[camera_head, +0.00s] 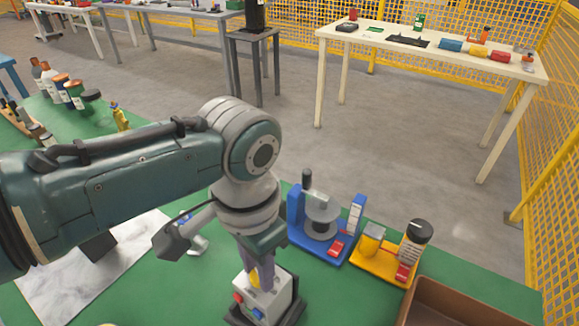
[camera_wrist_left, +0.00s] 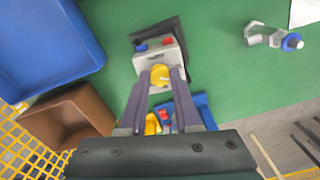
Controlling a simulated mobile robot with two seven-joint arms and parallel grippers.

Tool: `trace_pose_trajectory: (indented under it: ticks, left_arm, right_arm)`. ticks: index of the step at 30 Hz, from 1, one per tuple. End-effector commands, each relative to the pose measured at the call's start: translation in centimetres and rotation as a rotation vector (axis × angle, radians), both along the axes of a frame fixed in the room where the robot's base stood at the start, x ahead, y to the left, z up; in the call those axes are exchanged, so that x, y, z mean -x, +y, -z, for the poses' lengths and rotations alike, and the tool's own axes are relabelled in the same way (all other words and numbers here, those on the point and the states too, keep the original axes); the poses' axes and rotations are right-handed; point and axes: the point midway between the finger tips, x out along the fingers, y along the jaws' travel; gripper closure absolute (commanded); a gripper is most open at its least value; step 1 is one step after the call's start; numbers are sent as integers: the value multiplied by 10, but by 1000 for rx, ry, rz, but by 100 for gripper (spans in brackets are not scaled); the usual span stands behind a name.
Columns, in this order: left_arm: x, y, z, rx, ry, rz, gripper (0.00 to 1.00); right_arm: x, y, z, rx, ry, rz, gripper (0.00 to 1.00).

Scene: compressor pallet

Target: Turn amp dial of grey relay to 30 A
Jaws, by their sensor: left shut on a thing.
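The grey relay (camera_head: 272,303) sits in a dark base on the green table at the bottom middle of the head view, with a red and a blue button on its front. In the left wrist view the relay (camera_wrist_left: 150,57) is ahead of the fingers. Its yellow dial (camera_wrist_left: 160,75) shows between the fingertips. My left gripper (camera_head: 260,280) reaches down onto the relay from above; in the left wrist view the gripper (camera_wrist_left: 161,78) is shut on the dial. The fingers partly cover the dial, and I cannot read its scale. My right gripper is out of view.
A blue fixture (camera_head: 328,246) and a yellow fixture (camera_head: 379,268) stand right of the relay. A brown box (camera_head: 455,305) is at the lower right. Green tabletop is clear between the relay and the bolt.

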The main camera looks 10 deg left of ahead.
Motion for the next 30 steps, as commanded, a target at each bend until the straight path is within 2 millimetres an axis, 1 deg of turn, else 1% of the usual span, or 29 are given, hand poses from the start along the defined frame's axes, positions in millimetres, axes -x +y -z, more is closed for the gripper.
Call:
trace_pose_trajectory:
  ticks: [12, 30]
  left_arm:
    - [0, 0, 0, 1, 1, 383, 100]
    - [0, 0, 0, 1, 0, 763, 100]
  right_arm:
    - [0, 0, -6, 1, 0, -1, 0]
    - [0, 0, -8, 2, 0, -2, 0]
